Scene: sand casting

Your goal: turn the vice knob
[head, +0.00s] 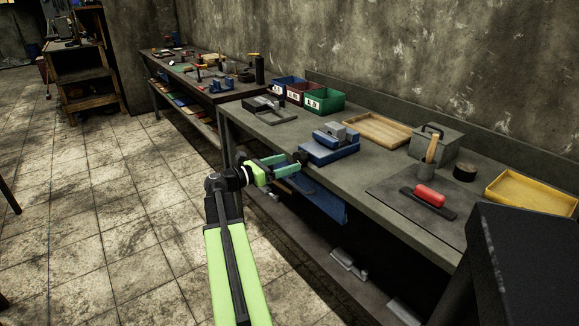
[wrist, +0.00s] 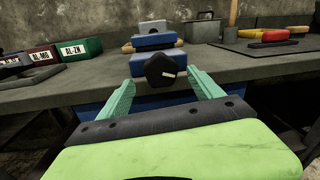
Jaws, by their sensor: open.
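The blue vice (head: 330,149) sits on the grey workbench near its front edge. It also shows in the wrist view (wrist: 155,41), straight ahead. My gripper (head: 288,164) is at the bench's front edge, pointing at the vice. In the wrist view its two green fingers (wrist: 161,77) are spread, one on each side of the knob. Gaps show between the knob and both fingers. I cannot tell how far the knob reaches in between the fingertips.
Red, blue and green labelled bins (head: 324,101) stand farther along the bench. A wooden tray (head: 377,130), a grey metal box (head: 436,143), a red-handled tool (head: 429,195) and a yellow tray (head: 530,194) lie to the right. The tiled floor left of the bench is clear.

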